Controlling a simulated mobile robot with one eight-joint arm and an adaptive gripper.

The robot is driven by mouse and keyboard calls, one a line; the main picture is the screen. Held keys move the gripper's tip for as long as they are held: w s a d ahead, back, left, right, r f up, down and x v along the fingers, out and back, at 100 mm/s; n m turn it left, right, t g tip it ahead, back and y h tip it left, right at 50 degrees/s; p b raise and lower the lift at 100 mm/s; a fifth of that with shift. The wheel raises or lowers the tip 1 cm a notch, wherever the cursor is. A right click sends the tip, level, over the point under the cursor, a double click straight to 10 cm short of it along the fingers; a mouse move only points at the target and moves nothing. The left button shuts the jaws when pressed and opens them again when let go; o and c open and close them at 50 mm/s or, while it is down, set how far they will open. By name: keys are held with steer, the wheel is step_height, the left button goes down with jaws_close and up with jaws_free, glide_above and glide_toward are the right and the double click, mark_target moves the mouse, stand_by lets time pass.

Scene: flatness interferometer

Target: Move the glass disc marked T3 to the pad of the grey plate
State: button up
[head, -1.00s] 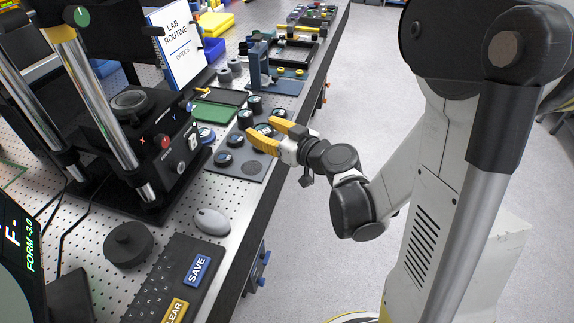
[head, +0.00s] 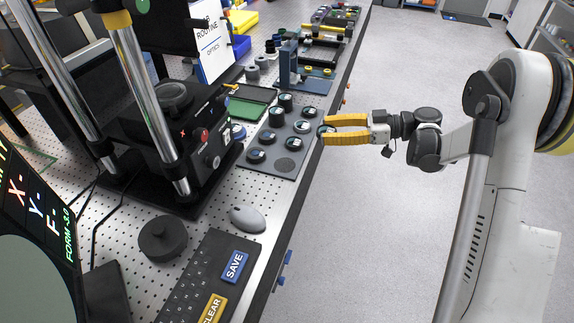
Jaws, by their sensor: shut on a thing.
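My gripper (head: 326,131) has its yellow fingers closed around a small dark round disc (head: 326,129) with a teal edge, held just past the bench's right edge. Its marking is too small to read, so I cannot tell if it is T3. A dark grey plate (head: 291,151) lies on the bench left of my gripper. Several dark round pieces with glassy tops stand on it. A bare dark round pad (head: 285,164) shows near its front right corner. No marks on these pieces can be read.
A black instrument (head: 185,140) with metal columns stands left of the plate. A green board (head: 246,108) and a blue stand (head: 289,65) lie beyond it. A grey mouse (head: 248,219), keypad (head: 208,272) and black knob (head: 162,238) are nearer. Floor right of the bench is clear.

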steer(key=shift+a+f, duration=0.25)
steer(key=shift+a, duration=0.1)
steer(key=b, duration=0.4)
glide_above(285, 165)
step_height(285, 165, down, 6)
steer(key=shift+d+f, duration=0.1)
steer(key=shift+f, duration=0.15)
steer(key=shift+f+b, duration=1)
steer(key=shift+f, duration=1)
steer(key=shift+f, duration=0.1)
steer(key=o, duration=1.3)
steer(key=shift+c, duration=0.2)
